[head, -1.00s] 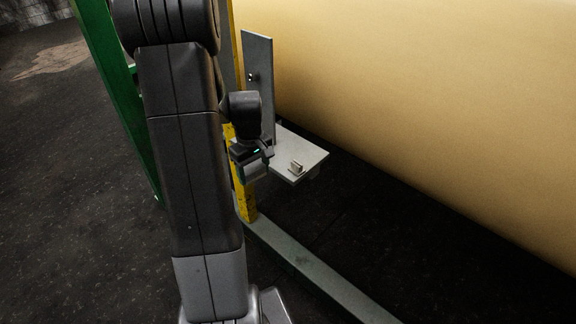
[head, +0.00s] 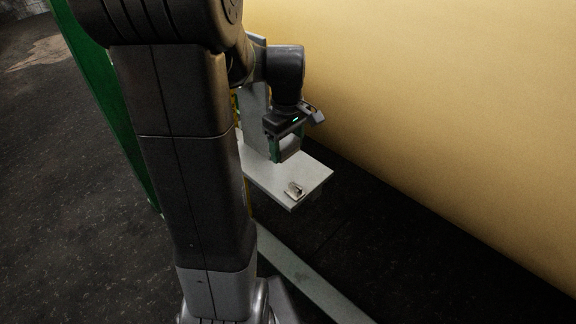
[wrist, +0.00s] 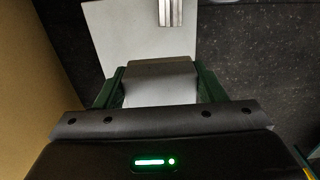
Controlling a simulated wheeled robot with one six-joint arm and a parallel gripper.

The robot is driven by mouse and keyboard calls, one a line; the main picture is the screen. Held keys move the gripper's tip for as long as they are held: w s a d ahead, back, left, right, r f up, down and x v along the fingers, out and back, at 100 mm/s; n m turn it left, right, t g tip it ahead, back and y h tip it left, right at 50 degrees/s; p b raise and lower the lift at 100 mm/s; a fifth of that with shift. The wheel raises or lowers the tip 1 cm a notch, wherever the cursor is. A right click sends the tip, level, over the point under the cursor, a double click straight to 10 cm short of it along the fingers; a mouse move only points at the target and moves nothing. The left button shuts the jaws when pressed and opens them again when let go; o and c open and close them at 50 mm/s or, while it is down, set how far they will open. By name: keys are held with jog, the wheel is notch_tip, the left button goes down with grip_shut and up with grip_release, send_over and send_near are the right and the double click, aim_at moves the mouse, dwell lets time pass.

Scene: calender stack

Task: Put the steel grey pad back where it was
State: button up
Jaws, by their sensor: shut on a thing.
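My gripper (head: 284,150) is shut on the steel grey pad (head: 290,149), holding it above the pale grey shelf plate (head: 318,173). In the wrist view the pad (wrist: 160,72) is a grey block between the two green fingers of my gripper (wrist: 160,88). The plate (wrist: 112,35) shows beyond it, with a small metal bracket (wrist: 180,12) on top. In the head view this bracket (head: 294,188) sits near the plate's front corner. The pad looks clear of the plate, but the exact gap cannot be told.
A huge tan roll (head: 440,110) fills the right side. An upright grey plate (head: 256,125) stands at the shelf's back left, partly hidden by my arm. A green post (head: 110,110) stands at left. A pale floor rail (head: 310,280) runs below the shelf.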

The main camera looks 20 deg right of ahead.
notch_tip(320, 180, down, 10)
jog(key=shift+s+a+r, duration=0.1)
jog(key=shift+s+r, duration=0.05)
jog(key=shift+r, duration=0.1)
jog(key=shift+f, duration=0.1)
jog(key=shift+f, duration=0.15)
jog(key=o, duration=0.9)
jog(key=shift+r, duration=0.2)
notch_tip(320, 180, up, 12)
jog(key=shift+r, duration=0.1)
send_over(287, 181)
jog(key=shift+f, duration=4.2)
